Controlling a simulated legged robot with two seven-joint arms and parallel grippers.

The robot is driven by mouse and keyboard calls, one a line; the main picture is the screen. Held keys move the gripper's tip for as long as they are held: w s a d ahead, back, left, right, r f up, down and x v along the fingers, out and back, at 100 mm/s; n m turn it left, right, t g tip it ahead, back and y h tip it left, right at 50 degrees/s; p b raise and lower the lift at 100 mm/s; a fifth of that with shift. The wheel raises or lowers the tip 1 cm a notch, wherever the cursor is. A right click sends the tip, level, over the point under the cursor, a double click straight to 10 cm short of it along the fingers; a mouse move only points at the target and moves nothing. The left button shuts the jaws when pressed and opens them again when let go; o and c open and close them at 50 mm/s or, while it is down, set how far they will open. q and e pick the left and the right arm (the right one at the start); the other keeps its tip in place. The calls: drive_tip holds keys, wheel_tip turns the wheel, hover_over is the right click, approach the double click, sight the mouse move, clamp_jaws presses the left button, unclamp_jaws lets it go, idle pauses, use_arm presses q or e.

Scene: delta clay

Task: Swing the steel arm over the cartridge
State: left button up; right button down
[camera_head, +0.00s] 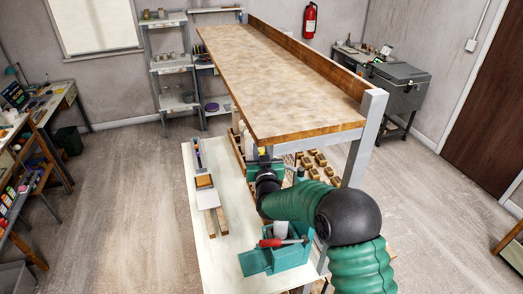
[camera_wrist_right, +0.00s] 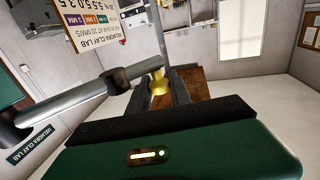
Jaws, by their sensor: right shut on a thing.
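A grey steel arm (camera_wrist_right: 70,105) with a dark joint collar crosses the left half of the right wrist view, slanting up to the right. A short brass piece (camera_wrist_right: 159,86) sits by its far end. My right gripper (camera_head: 252,170) is under the near end of the raised shelf, mostly hidden in the head view. Its green body and black edge fill the bottom of the wrist view. I cannot make out the cartridge. My left gripper is not in view.
The raised wooden shelf (camera_head: 285,75) and its grey post (camera_head: 365,135) stand close above and beside my right arm. A teal box (camera_head: 288,257) with a red-handled tool (camera_head: 271,243) is at the near table end. Small wooden blocks (camera_head: 313,160) lie under the shelf.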

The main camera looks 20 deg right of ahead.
idle(0.8)
drive_tip(key=shift+s+a+n+y+b, duration=0.1)
drive_tip(key=shift+s+n+y+b, duration=0.25)
drive_tip(key=shift+b, duration=0.4)
drive_tip(key=s+a+n+g+y+b, duration=0.2)
drive_tip(key=s+n+y, duration=0.6)
drive_tip(key=y, duration=0.4)
drive_tip(key=shift+s+a+r+g, duration=0.25)
drive_tip(key=shift+s+a, duration=0.2)
drive_tip(key=shift+a, duration=0.45)
drive_tip(key=shift+y, duration=0.25)
drive_tip(key=c, duration=1.3)
unclamp_jaws()
drive_tip(key=shift+c, duration=0.2)
drive_tip(key=shift+o, duration=0.7)
drive_tip(key=shift+s+d+f, duration=0.1)
drive_tip(key=shift+s+d, duration=0.05)
drive_tip(key=shift+s, duration=0.05)
